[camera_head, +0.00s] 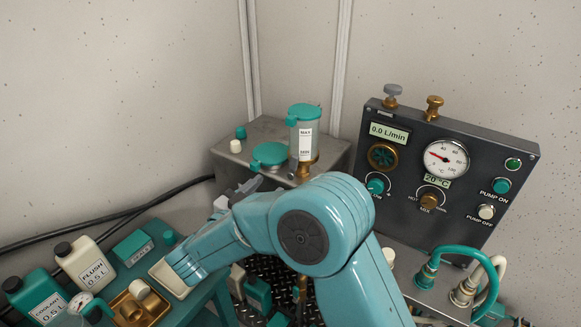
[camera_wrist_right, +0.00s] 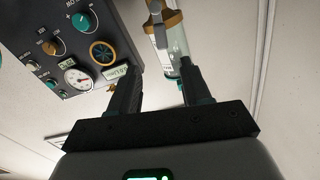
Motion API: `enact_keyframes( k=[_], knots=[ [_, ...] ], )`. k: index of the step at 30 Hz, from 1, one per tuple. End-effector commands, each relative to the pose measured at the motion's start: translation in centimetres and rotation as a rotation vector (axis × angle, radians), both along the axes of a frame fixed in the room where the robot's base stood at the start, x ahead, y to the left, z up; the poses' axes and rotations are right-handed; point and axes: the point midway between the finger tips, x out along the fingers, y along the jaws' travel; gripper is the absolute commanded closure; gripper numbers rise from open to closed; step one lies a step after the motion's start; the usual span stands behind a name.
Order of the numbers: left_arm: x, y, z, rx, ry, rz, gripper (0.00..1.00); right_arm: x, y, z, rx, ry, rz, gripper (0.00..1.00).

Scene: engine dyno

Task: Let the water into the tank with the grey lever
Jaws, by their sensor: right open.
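A grey lever (camera_head: 393,91) stands on the top edge of the dark control panel in the head view, beside a brass one (camera_head: 434,104). The flow display (camera_head: 388,134) on the panel reads 0.0 L/min. A clear tank (camera_head: 304,143) with a teal lid and MAX and MIN marks stands on the metal box left of the panel. My right gripper (camera_head: 245,188) is left of the tank and well away from the grey lever. In the right wrist view its open, empty jaws (camera_wrist_right: 160,92) have the upside-down tank (camera_wrist_right: 167,45) beyond them. My left gripper is out of view.
The control panel (camera_head: 455,195) carries a dial, knobs and pump buttons. Teal and white hoses (camera_head: 465,270) stand below it at right. Bottles labelled FLUSH (camera_head: 88,265) and COOLANT (camera_head: 38,298) stand at lower left. My arm covers the middle. Open space lies above the tank.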

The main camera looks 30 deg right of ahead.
Motion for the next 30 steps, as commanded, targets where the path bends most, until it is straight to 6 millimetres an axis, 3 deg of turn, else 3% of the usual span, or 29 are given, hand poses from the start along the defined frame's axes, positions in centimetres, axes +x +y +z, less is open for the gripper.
enact_keyframes(
  k=[6, 12, 18, 27, 30],
  knots=[
    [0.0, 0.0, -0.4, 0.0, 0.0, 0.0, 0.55, 2.1, -5.0, -0.1, 0.0, -0.001, -0.005, 0.52],
    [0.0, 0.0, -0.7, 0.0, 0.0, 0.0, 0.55, 3.7, -8.4, -0.1, 0.0, 0.0, -0.003, 0.52],
    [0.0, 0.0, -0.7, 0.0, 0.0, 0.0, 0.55, 4.4, -10.0, 0.0, -0.001, 0.0, 0.0, 0.52],
    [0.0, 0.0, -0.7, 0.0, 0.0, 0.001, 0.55, 4.5, -10.2, 0.0, 0.0, 0.0, 0.0, 0.52],
    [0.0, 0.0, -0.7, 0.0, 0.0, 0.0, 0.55, 4.5, -10.2, 0.0, 0.0, 0.0, 0.0, 0.85]
  ],
)
